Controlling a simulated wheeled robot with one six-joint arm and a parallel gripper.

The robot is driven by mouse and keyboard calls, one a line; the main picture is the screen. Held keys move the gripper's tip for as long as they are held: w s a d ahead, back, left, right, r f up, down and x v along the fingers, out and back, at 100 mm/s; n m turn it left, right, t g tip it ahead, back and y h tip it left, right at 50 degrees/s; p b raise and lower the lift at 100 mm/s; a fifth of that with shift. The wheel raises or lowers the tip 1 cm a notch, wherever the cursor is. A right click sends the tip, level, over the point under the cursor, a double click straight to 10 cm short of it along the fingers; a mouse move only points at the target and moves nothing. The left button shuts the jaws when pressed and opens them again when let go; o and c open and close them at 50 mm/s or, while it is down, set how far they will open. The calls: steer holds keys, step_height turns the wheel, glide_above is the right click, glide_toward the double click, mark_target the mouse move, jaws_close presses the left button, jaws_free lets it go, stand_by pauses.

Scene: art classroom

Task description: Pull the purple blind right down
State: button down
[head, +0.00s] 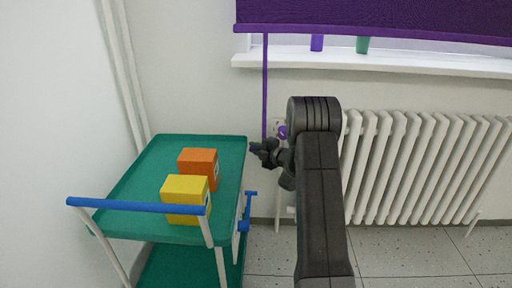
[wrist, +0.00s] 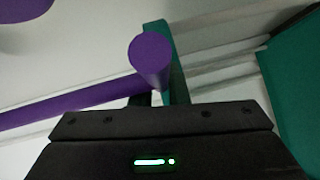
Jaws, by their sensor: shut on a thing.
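The purple blind (head: 380,18) hangs across the window at the top right of the head view. Its lower bar is just above the sill, with a narrow strip of window showing below. A purple pull cord (head: 265,85) hangs from its left end. My gripper (head: 260,150) is at the cord's lower end, beside the trolley. In the wrist view my gripper (wrist: 160,88) is shut on the cord's thick purple end (wrist: 150,57); a long purple piece (wrist: 70,105) runs off to the left. The blind's top is out of view.
A green trolley (head: 125,185) with an orange box (head: 199,160) and a yellow box (head: 183,190) stands close left of my gripper. A white radiator (head: 420,165) is at right. A purple cup (head: 317,43) and a green cup (head: 362,45) stand on the sill (head: 400,63).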

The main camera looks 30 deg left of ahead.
steer(key=c, duration=1.4)
jaws_free()
steer(key=shift+w+d+r, duration=0.15)
steer(key=shift+w+r, duration=0.1)
steer(key=shift+r, duration=0.1)
steer(key=shift+s+f, duration=0.15)
steer(key=shift+s+d+f, duration=0.1)
steer(key=shift+s+d, duration=0.05)
steer(key=shift+d, duration=0.2)
steer(key=s+b+v, duration=0.1)
steer(key=b+v, duration=0.1)
steer(key=v, duration=1.2)
steer(key=shift+s+d, duration=0.15)
steer(key=shift+b, duration=0.4)
steer(key=p+v, duration=0.3)
steer(key=v, duration=1.1)
steer(key=shift+p, duration=0.3)
